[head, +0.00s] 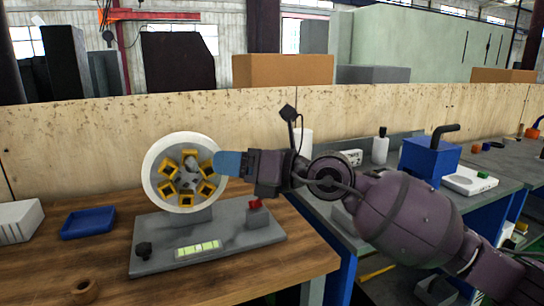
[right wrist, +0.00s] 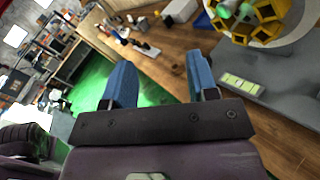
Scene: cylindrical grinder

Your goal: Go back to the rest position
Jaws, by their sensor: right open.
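My right gripper (head: 232,164) reaches in from the right in the head view, its blue fingers beside the right rim of the grinder's round white disc (head: 151,180). In the right wrist view the two blue fingers of this gripper (right wrist: 160,85) stand apart with nothing between them. The disc carries several yellow blocks around its hub and stands on a grey base plate (head: 160,232). In the right wrist view the yellow blocks (right wrist: 262,22) are at the top right, clear of the fingers. My left gripper does not show.
The base plate bears a red switch (head: 255,202) and a green-lit panel (head: 198,248). A blue tray (head: 88,222) and a small brown ring (head: 84,290) lie on the wooden table. A blue box (head: 430,158) stands on the bench at right. A wooden partition (head: 70,150) runs behind.

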